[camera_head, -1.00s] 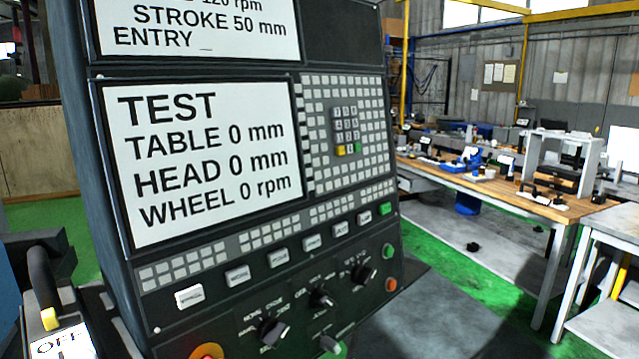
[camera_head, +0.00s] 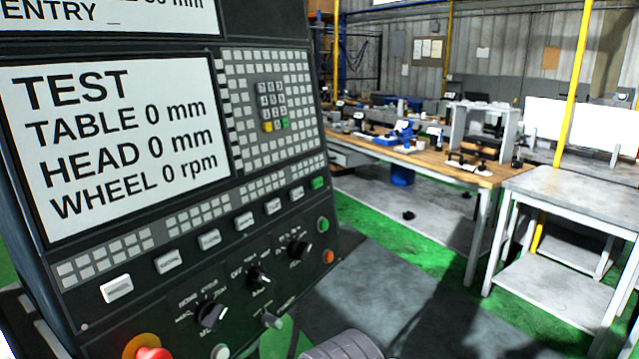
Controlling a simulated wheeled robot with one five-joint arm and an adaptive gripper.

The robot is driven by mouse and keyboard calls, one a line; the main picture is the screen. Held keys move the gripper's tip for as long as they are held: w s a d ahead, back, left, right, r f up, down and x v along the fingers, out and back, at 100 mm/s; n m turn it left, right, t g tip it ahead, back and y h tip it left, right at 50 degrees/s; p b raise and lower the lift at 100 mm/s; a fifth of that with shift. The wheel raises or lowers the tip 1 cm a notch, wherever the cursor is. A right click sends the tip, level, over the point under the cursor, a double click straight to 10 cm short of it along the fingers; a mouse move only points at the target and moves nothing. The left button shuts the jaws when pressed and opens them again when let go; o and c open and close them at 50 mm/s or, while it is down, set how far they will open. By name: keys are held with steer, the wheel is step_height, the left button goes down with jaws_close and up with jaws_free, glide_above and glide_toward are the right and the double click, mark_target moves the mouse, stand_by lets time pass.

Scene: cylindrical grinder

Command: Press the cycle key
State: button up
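The grinder's control panel (camera_head: 245,215) fills the left half, tilted in the picture. Below its lower screen runs a slanting row of rectangular keys with labels too small to read. The row has a bright white key (camera_head: 117,288) at its left end, several grey keys (camera_head: 209,239), and a green key (camera_head: 317,183) at its right end. I cannot tell by label which is the cycle key. A round green button (camera_head: 323,224) and an orange one (camera_head: 328,256) sit below the green key. My gripper's fingers are not in view; nothing is seen touching the keys.
The lower screen (camera_head: 115,140) reads TEST, with table, head and wheel at 0. Dark rotary knobs (camera_head: 258,276) and a red stop button (camera_head: 153,353) are under the key row. A grey table (camera_head: 580,190) and a wooden workbench (camera_head: 440,165) stand right. Floor between is mostly clear.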

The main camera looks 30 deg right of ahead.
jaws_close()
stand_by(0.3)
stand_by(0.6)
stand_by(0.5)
